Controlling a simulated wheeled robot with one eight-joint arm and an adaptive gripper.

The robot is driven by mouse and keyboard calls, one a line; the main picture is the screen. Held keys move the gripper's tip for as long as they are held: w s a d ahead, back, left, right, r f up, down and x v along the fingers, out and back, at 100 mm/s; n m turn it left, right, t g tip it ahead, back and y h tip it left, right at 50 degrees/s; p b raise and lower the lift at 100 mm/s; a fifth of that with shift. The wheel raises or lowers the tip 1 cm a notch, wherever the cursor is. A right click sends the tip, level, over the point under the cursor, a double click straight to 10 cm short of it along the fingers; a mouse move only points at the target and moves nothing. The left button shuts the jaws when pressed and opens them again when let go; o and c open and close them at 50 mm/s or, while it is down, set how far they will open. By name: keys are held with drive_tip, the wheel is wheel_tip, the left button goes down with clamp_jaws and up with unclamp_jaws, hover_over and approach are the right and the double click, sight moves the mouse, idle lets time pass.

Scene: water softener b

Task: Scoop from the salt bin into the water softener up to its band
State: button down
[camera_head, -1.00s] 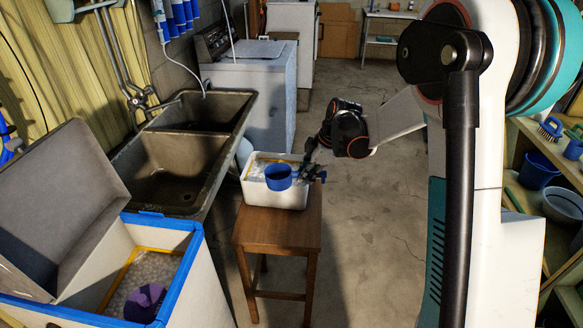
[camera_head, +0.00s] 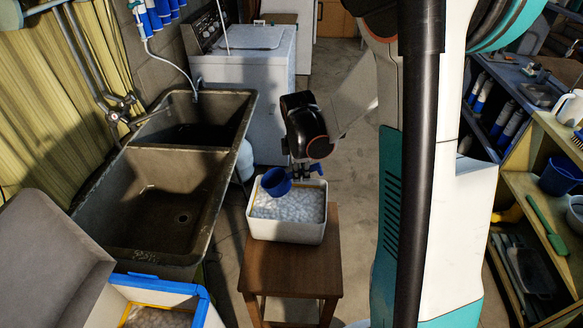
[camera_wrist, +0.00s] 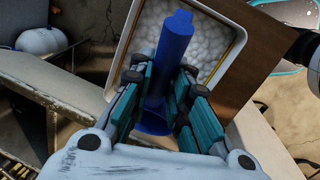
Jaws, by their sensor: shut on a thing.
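My gripper (camera_head: 308,170) is shut on the handle of a blue scoop (camera_head: 275,182). The scoop is tilted above the left rear of a white bin (camera_head: 287,231) full of white pellets, on a wooden stool; I cannot tell what the cup holds. In the wrist view the scoop's handle (camera_wrist: 176,42) runs between the fingers of my gripper (camera_wrist: 161,74), over the pellets. A larger white tank with a blue rim (camera_head: 160,284), which looks like the water softener, stands open at the lower left. Its yellow band (camera_head: 126,312) and some pale pellets show; the rest is cut off.
The wooden stool (camera_head: 300,271) stands on the concrete floor. A double sink (camera_head: 165,180) is to its left and a white washing machine (camera_head: 250,85) behind. Shelves (camera_head: 530,190) line the right side. The tank's grey raised lid (camera_head: 45,262) is at lower left.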

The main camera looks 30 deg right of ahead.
wheel_tip(320, 180, down, 12)
drive_tip(key=w+a+b, duration=0.1)
drive_tip(key=a+b, duration=0.1)
drive_tip(key=b, duration=0.7)
drive_tip(key=shift+f, duration=0.2)
drive_tip(key=shift+r, duration=0.15)
idle(0.9)
drive_tip(key=shift+r+p, duration=1)
drive_tip(key=shift+r, duration=0.4)
wheel_tip(320, 180, up, 8)
drive_tip(key=p, duration=0.5)
drive_tip(key=shift+r+p, duration=0.25)
drive_tip(key=shift+p, duration=0.1)
drive_tip(key=shift+d+f, duration=0.1)
